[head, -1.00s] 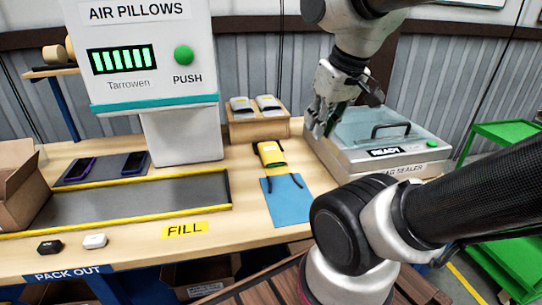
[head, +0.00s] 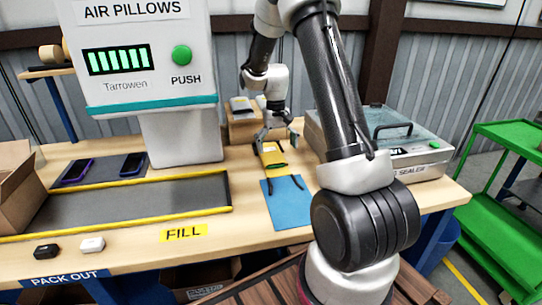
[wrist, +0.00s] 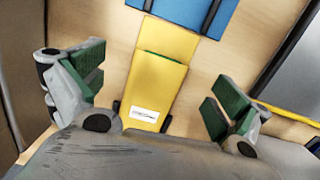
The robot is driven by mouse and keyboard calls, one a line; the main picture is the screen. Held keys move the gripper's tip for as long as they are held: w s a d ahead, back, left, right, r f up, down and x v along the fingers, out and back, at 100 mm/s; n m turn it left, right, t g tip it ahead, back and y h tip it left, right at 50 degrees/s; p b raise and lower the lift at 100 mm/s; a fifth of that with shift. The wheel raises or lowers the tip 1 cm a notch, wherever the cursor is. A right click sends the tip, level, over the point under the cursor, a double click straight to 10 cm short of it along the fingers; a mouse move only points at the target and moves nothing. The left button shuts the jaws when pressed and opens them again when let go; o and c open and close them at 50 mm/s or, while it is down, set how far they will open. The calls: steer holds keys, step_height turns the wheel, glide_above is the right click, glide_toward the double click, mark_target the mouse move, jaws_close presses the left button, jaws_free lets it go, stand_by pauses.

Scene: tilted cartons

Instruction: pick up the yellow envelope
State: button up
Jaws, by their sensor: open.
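The yellow envelope (head: 271,156) lies on the wooden bench, just behind a blue sheet (head: 287,204). In the wrist view the yellow envelope (wrist: 157,75) shows a folded flap and a small white label. My gripper (head: 275,141) is over the envelope's far end, pointing down. In the wrist view my gripper's green-padded fingers (wrist: 160,95) are wide apart, one on each side of the envelope, with nothing between them touching it. I cannot tell the exact height of the fingertips above the bench.
The air pillow machine (head: 150,60) stands to the left and the bag sealer (head: 405,155) to the right. A small wooden stand (head: 243,130) with grey packs is behind my gripper. Two phones lie on a dark mat (head: 103,169) at left. A green cart (head: 500,160) stands at far right.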

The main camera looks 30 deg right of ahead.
mark_target(273, 156)
steer(key=shift+m+t, duration=0.3)
steer(key=shift+t, duration=0.4)
steer(key=w, duration=0.3)
steer(key=w+r, duration=0.1)
steer(key=shift+w+d+r, duration=0.1)
steer(key=shift+w+d, duration=0.2)
steer(key=f, duration=0.5)
steer(key=s+f, duration=0.1)
steer(key=f, duration=0.1)
steer(key=shift+f, duration=0.25)
steer(key=shift+c, duration=0.4)
steer(key=c, duration=0.9)
